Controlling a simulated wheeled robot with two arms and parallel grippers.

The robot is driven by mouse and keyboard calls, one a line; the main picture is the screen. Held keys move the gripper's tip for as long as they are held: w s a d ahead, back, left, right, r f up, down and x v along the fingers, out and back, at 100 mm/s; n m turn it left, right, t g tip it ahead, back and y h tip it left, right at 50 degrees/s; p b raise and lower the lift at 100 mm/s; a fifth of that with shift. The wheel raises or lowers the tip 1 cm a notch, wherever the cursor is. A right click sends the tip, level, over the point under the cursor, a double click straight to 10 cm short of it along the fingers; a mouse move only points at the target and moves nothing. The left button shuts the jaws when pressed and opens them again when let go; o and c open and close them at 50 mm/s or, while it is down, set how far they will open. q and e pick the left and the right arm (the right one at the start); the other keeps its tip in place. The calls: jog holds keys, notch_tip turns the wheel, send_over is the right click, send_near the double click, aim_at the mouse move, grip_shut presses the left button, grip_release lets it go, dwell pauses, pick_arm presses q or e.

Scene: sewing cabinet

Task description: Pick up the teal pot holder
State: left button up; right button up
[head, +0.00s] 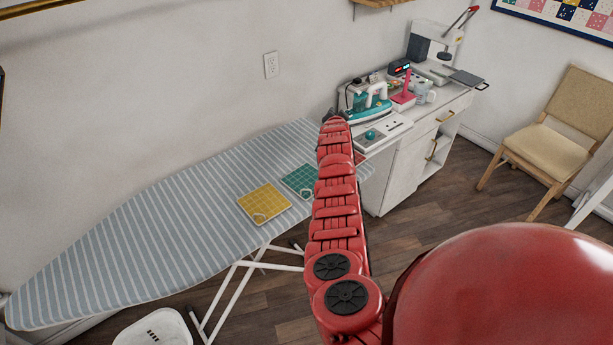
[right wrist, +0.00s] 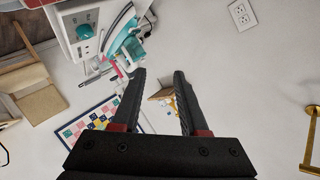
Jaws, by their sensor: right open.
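The teal pot holder (head: 299,181) lies flat on the striped ironing board (head: 150,230), near its right end. My red right arm hides its right side. A yellow pot holder (head: 264,204) lies to its left, close beside it. My right gripper (head: 334,117) is at the far end of the arm, above and beyond the teal pot holder. In the right wrist view the gripper (right wrist: 155,98) is open, with nothing between its fingers. The teal pot holder is not visible in the right wrist view. My left gripper is not in view.
A white cabinet (head: 400,182) stands right of the board. A wooden chair (head: 562,130) stands at the right. A white stool (head: 155,328) is at the front left. The board's left part is bare.

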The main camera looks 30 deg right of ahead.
jog(key=s+d+m+g+y, duration=0.1)
jog(key=s+d+m+g, duration=0.2)
jog(key=s+m, duration=0.1)
jog(key=m+g+y+p, duration=0.2)
jog(key=m+g+y, duration=0.2)
jog(key=m+y, duration=0.45)
send_near(312, 192)
jog(key=f+y+b, duration=0.1)
jog(key=w+d+f+n+y+b, duration=0.1)
jog(key=f+b, duration=0.1)
jog(key=shift+w+d+f, duration=0.1)
jog(key=shift+d, duration=0.05)
jog(key=shift+w+f+p, duration=0.15)
jog(key=shift+f+p, duration=0.1)
jog(key=shift+p, duration=0.15)
jog(key=x, duration=0.1)
jog(key=p+x, duration=0.1)
jog(key=x, duration=0.1)
jog(key=shift+a, duration=0.3)
jog(key=shift+w+a+f+p, duration=0.25)
jog(key=shift+w+f+p, duration=0.1)
jog(key=shift+f, duration=0.3)
